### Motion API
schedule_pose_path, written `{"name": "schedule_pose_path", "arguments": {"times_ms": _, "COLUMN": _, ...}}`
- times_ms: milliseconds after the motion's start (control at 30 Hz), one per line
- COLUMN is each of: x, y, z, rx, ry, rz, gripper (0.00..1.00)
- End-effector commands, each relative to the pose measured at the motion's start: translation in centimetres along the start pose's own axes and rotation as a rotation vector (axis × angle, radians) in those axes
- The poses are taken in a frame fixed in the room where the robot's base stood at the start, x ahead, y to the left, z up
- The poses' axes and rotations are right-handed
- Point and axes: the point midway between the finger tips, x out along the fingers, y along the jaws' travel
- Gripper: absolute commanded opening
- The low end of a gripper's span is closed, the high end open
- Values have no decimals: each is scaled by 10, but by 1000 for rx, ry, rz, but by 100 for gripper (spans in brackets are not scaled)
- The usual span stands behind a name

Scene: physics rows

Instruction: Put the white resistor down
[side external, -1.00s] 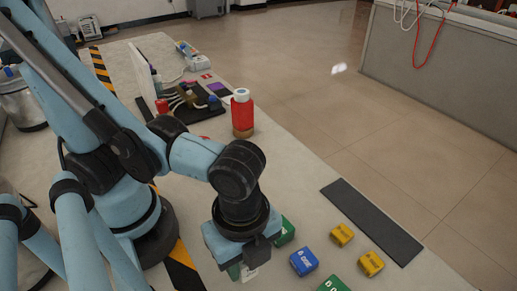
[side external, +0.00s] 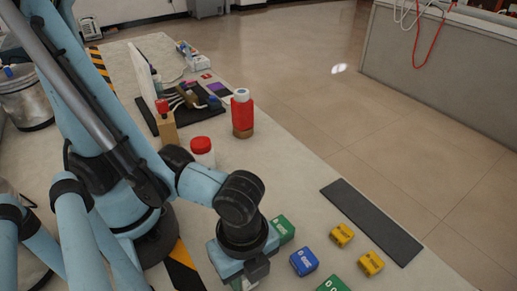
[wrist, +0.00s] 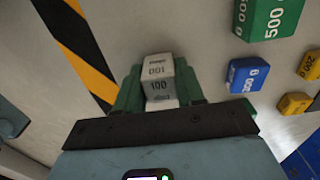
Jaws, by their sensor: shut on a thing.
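The white resistor (wrist: 158,72) is a small white block with dark "100" print on two faces. In the wrist view it sits between the green fingers of my gripper (wrist: 159,84), which are shut on it. In the side view my gripper (side external: 243,272) points down low over the near part of the table. A white bit of the block shows below it, mostly hidden at the bottom edge. I cannot tell whether the block touches the table.
Close to the right of my gripper are green blocks (side external: 283,229), a blue block (side external: 304,262) and yellow blocks (side external: 342,235). A dark strip (side external: 370,222) lies along the table edge. A red-capped jar (side external: 202,150) and a red bottle (side external: 242,115) stand farther back.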

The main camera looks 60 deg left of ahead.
Motion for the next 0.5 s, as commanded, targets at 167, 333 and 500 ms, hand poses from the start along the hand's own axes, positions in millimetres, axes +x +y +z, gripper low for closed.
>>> {"name": "schedule_pose_path", "arguments": {"times_ms": 167, "x": 3, "y": 0, "z": 0, "rx": 0, "ry": 0, "rz": 0, "gripper": 41}}
{"name": "schedule_pose_path", "arguments": {"times_ms": 333, "x": 3, "y": 0, "z": 0, "rx": 0, "ry": 0, "rz": 0, "gripper": 63}}
{"name": "schedule_pose_path", "arguments": {"times_ms": 500, "x": 3, "y": 0, "z": 0, "rx": 0, "ry": 0, "rz": 0, "gripper": 63}}
